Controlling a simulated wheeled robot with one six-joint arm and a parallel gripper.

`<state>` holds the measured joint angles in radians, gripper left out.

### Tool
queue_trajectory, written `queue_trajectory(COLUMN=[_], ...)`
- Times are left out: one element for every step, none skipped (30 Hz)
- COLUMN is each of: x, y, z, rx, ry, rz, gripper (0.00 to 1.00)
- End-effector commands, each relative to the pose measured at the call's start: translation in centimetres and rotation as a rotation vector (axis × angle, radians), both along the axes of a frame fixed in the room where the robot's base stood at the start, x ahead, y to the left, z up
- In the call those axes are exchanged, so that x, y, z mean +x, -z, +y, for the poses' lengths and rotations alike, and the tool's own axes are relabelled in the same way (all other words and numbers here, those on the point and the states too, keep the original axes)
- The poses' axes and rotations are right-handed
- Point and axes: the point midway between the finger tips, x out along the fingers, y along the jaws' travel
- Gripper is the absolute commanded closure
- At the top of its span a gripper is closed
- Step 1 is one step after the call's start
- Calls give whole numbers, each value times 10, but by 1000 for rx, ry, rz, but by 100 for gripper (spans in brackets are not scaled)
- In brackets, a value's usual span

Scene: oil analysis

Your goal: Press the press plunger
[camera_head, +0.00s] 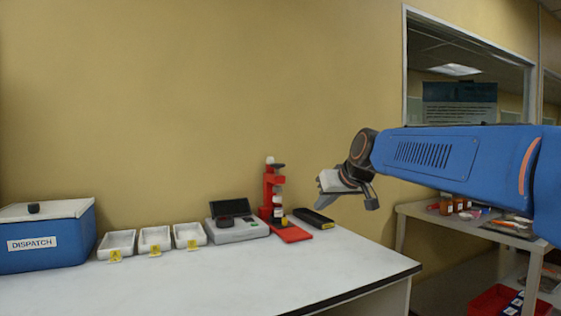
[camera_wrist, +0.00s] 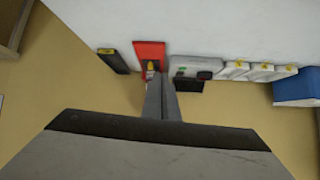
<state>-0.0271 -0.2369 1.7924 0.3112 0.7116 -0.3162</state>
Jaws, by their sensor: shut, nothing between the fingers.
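The red press (camera_head: 268,192) stands upright at the back of the white bench, with a pale round knob (camera_head: 270,160) at its top. A small bottle (camera_head: 278,203) stands in it over its red base (camera_head: 293,233). My gripper (camera_head: 321,203) is in the air to the right of the press, at about the height of its upper part and apart from it. In the wrist view my fingers (camera_wrist: 161,78) are together and empty, overlapping the view of the press. The red base (camera_wrist: 149,48) and a yellow-topped item (camera_wrist: 151,65) show just beyond them. The plunger is not clear there.
A grey instrument (camera_head: 238,231) stands left of the press, then three white trays (camera_head: 155,238) with yellow tags and the blue dispatch box (camera_head: 60,245). A black device (camera_head: 314,219) lies right of the press. The bench front is clear.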

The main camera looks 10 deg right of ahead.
Motion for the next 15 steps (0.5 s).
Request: queue_trajectory(x=[19,28,42,52,62,74,84,94,107,116,126,139,148,157,169], y=[-10,-17,-26,-33,-38,-47,-53,-60,-67,-73,-79,-86,-91,-97,-104], z=[3,4,7,8,10,12,13,15,17,18,19,22,23,24,26], rx=[3,6,9,10,13,16,17,19,24,24,26,30,30,31,35], ry=[-6,-10,-15,-19,-22,-27,-30,-33,-37,-40,-42,-45,-48,-51,-53], rz=[-20,-34,-53,-69,-81,-100,-115,-129,-147,-162,-177,-195,-208,-224,-242], gripper=[100,100,100,100,100,100,100,100,100,100,100,100,100,100,100])
